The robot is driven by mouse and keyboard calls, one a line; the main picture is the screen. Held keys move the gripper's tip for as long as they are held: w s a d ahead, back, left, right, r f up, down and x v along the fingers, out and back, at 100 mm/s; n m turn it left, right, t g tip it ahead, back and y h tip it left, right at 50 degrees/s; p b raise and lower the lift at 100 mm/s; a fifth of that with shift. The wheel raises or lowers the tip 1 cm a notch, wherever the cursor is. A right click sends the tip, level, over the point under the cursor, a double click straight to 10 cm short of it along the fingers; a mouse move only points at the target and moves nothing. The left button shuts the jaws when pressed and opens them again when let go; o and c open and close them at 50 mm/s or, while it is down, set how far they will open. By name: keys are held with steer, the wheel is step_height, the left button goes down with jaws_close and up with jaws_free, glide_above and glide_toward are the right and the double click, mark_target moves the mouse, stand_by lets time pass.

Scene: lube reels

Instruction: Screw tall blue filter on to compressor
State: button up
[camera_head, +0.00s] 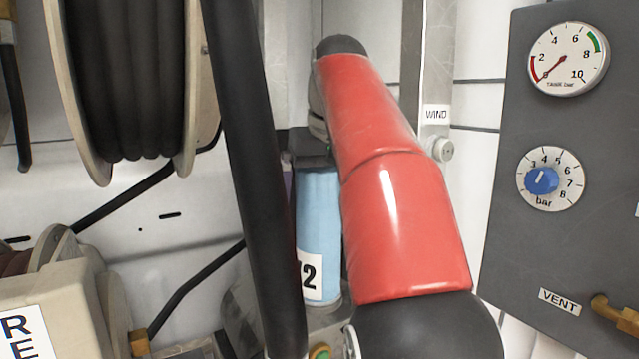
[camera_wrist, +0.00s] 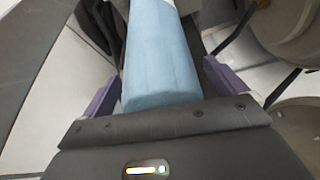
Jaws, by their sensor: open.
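The tall blue filter (camera_head: 318,225) stands upright in the head view, with a white label ending in "2" near its foot. My arm hides its right side and a black hose crosses close on its left. My gripper (camera_wrist: 162,78) is open, with its purple fingers on either side of the filter in the wrist view. I cannot tell whether the fingers touch it. In the head view the dark gripper body is at the filter's top. The filter (camera_wrist: 160,55) also fills the middle of the wrist view. I cannot make out the compressor clearly.
A thick black hose (camera_head: 250,150) hangs in front, left of the filter. A hose reel (camera_head: 125,80) is at upper left, and a beige reel housing (camera_head: 60,300) at lower left. A grey panel (camera_head: 500,200) with a gauge, blue knob and brass vent valve stands at right.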

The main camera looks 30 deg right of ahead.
steer(key=c, duration=1.4)
steer(key=shift+o, duration=0.2)
steer(key=m, duration=0.2)
steer(key=m+h, duration=0.1)
steer(key=m, duration=0.1)
steer(key=shift+a+g+h, duration=0.1)
steer(key=shift+g+h, duration=0.2)
steer(key=shift+m, duration=0.6)
steer(key=m+g+h, duration=0.1)
steer(key=m, duration=0.2)
steer(key=shift+m, duration=0.4)
steer(key=o, duration=1.4)
steer(key=shift+c, duration=0.2)
steer(key=shift+o, duration=0.4)
